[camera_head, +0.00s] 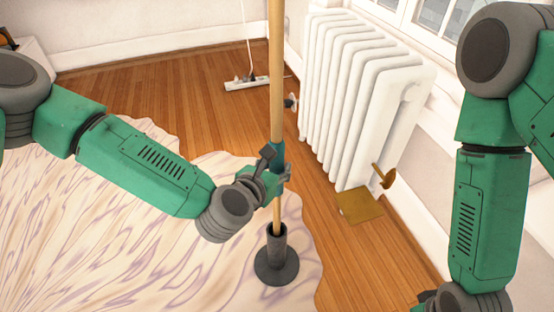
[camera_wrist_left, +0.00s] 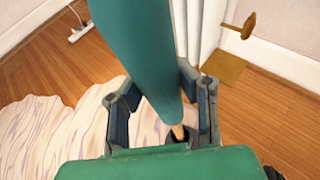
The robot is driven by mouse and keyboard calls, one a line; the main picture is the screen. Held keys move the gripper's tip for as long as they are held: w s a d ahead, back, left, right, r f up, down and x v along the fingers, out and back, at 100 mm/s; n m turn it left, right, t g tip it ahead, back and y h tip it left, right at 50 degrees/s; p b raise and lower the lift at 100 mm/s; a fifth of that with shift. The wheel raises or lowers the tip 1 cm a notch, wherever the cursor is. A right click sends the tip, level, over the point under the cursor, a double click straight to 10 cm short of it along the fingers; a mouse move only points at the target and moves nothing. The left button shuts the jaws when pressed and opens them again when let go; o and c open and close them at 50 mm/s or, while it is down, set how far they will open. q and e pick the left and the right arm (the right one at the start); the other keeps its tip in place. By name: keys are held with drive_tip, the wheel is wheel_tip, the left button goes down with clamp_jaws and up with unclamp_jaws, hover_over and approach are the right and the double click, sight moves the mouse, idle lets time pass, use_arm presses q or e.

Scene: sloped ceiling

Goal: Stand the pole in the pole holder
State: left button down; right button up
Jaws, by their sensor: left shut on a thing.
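The pole (camera_head: 275,70) is a long tan wooden rod with a teal section, and it stands close to upright in the head view. My left gripper (camera_head: 278,168) is shut on the teal section; the wrist view also shows this section (camera_wrist_left: 140,50) between the fingers. The pole holder (camera_head: 277,262) is a dark grey tube on a round base, below the gripper. The pole's lower end meets the holder's mouth in the picture; whether it is inside cannot be told. Only a small part of my right gripper (camera_head: 428,297) shows at the bottom edge; its fingers are hidden.
The holder stands on a pale, wavy-edged rug (camera_head: 60,220) over a wooden floor. A white radiator (camera_head: 350,90) stands to the right, with a brass plate (camera_head: 361,206) on the floor by it. A white power strip (camera_head: 258,83) lies farther back.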

use_arm(q)
drive_tip(key=shift+f, duration=2)
drive_tip(key=c, duration=1.2)
unclamp_jaws()
drive_tip(key=shift+o, duration=0.2)
drive_tip(key=shift+f, duration=0.1)
drive_tip(key=shift+s, duration=0.15)
drive_tip(key=v, duration=1.1)
drive_tip(key=shift+s+a, duration=0.2)
drive_tip(key=shift+s, duration=0.1)
